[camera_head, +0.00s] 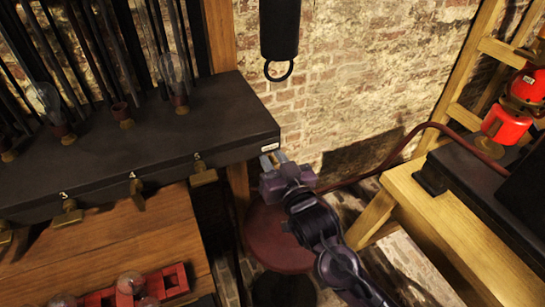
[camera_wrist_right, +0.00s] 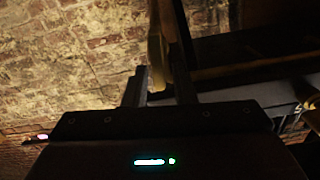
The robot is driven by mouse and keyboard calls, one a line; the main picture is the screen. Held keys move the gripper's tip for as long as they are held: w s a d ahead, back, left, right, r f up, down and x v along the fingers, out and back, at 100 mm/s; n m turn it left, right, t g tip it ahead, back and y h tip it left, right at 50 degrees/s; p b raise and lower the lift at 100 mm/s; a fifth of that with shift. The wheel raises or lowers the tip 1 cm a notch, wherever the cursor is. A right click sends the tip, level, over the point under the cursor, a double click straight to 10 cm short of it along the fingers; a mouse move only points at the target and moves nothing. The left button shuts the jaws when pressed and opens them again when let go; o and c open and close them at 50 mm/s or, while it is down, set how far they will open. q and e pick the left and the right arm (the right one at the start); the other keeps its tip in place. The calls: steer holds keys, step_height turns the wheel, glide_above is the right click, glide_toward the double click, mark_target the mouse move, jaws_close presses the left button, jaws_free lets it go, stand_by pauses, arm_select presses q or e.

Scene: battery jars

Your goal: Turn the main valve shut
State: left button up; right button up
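My right gripper (camera_head: 273,160) is at the right end of a long black box, just below a small white label (camera_head: 268,147) too small to read. Its two fingers stand apart. In the right wrist view, a pale brass-coloured piece (camera_wrist_right: 157,50) lies between the fingers (camera_wrist_right: 158,85). It may be the main valve's handle; I cannot tell whether the fingers touch it. In the head view the gripper hides that spot. Several brass taps, one of them nearest the gripper (camera_head: 204,173), line the box's front edge. My left gripper is not in view.
The black box (camera_head: 225,115) carries glass bulbs (camera_head: 174,75) on its top. A wooden bench (camera_head: 150,235) holds a red rack (camera_head: 172,281). A round dark-red stool (camera_head: 275,235) stands below my right arm. A wooden stand (camera_head: 445,215) is at right, with a red hose (camera_head: 405,145).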

steer(key=shift+o, duration=0.5)
steer(key=shift+s, duration=0.1)
steer(key=shift+s+d+f, duration=0.1)
steer(key=shift+s, duration=0.15)
steer(key=b+v, duration=0.2)
steer(key=v, duration=0.5)
steer(key=shift+s, duration=0.1)
